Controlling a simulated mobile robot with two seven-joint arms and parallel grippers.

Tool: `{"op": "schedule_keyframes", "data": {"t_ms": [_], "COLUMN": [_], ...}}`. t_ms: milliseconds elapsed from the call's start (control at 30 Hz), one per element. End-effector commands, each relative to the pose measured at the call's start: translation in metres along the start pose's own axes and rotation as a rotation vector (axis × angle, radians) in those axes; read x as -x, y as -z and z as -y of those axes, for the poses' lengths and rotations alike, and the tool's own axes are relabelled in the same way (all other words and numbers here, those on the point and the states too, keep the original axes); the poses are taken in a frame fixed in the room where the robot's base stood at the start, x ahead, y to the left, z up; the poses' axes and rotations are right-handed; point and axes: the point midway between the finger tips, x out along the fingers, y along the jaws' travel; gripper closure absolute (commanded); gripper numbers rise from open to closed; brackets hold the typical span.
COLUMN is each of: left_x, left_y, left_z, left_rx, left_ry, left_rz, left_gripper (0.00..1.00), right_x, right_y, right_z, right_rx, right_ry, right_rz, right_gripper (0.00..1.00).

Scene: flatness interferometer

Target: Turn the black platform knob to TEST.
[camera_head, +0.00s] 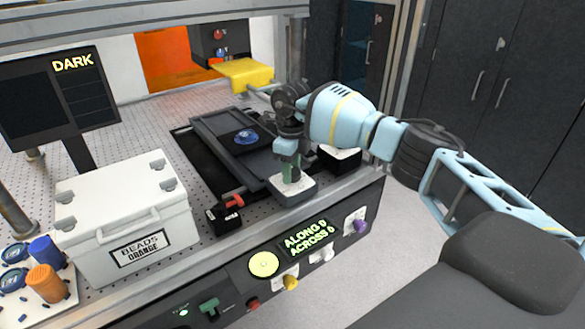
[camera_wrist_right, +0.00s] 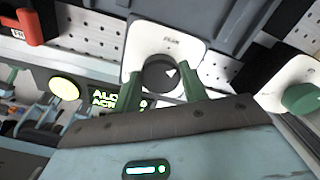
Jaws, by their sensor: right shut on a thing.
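The black platform knob (camera_wrist_right: 160,74) sits on a white square plate (camera_wrist_right: 140,45) in the right wrist view. A white pointer mark on the knob faces the right side of that picture. A small label on the plate is too small to read. My right gripper (camera_wrist_right: 165,88) has its green fingers on either side of the knob and is shut on it. In the head view the right gripper (camera_head: 289,172) reaches down onto the white plate (camera_head: 295,191), and the knob is hidden behind the fingers. My left gripper is not in view.
A red-handled black block (camera_head: 224,218) stands left of the plate. A dark sliding platform (camera_head: 225,140) lies behind it. The front panel display (camera_head: 305,238) reads ALONG 0, ACROSS 0; a monitor (camera_head: 60,95) reads DARK.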

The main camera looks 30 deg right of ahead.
Motion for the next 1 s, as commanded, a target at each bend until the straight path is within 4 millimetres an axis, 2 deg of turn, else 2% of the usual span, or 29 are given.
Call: {"op": "schedule_keyframes", "data": {"t_ms": [1000], "left_x": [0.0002], "left_y": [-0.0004], "left_z": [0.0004], "left_rx": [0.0], "left_ry": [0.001], "left_rz": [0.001], "left_gripper": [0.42], "right_x": [-0.0008], "right_y": [0.0006], "right_z": [0.0005], "right_rx": [-0.965], "right_ry": [-0.001], "right_rz": [-0.005], "right_gripper": [0.8]}}
